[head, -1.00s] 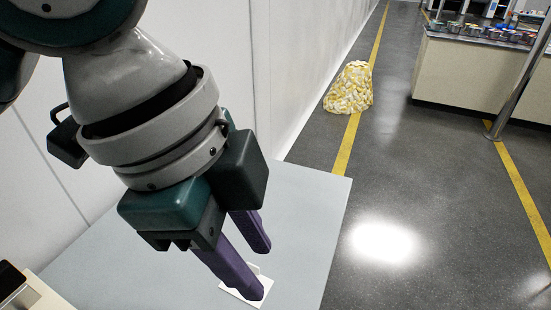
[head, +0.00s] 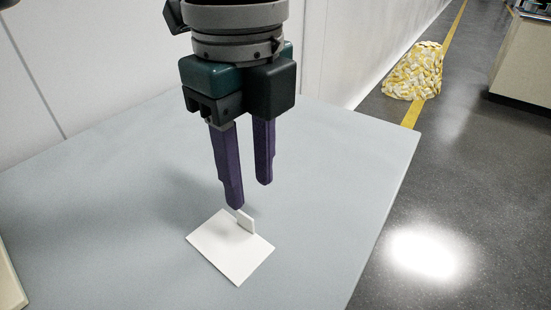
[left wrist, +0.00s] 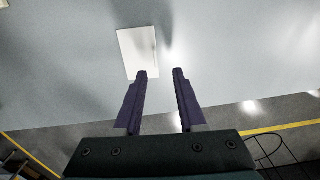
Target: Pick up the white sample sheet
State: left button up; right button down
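The white sample sheet (head: 226,252) lies flat on the pale grey table. A small upright white tab (head: 245,221) stands near its far right edge. My left gripper (head: 250,196) points down, just beyond and above the sheet, with its two purple fingers apart and nothing between them. In the left wrist view the sheet (left wrist: 134,53) lies ahead of the open fingers (left wrist: 160,73), mostly left of the gap between them. My right gripper does not show in either view.
The grey table top (head: 120,180) is otherwise clear around the sheet. A white wall (head: 90,60) runs along its back. A yellow and white heap (head: 415,72) sits on the floor beyond the table's right edge. A beige-edged object (head: 8,280) shows at the far left.

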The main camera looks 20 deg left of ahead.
aim_at(252, 219)
pick_arm(q)
jog(key=f+b, duration=0.1)
jog(key=f, duration=0.1)
jog(key=s+f, duration=0.1)
jog(key=f, duration=0.1)
jog(key=shift+f+b, duration=0.35)
jog(key=shift+f, duration=0.05)
jog(key=shift+w+f, duration=0.1)
jog(key=shift+f, duration=0.3)
jog(key=shift+c, duration=0.2)
jog(key=shift+r, duration=0.1)
grip_shut()
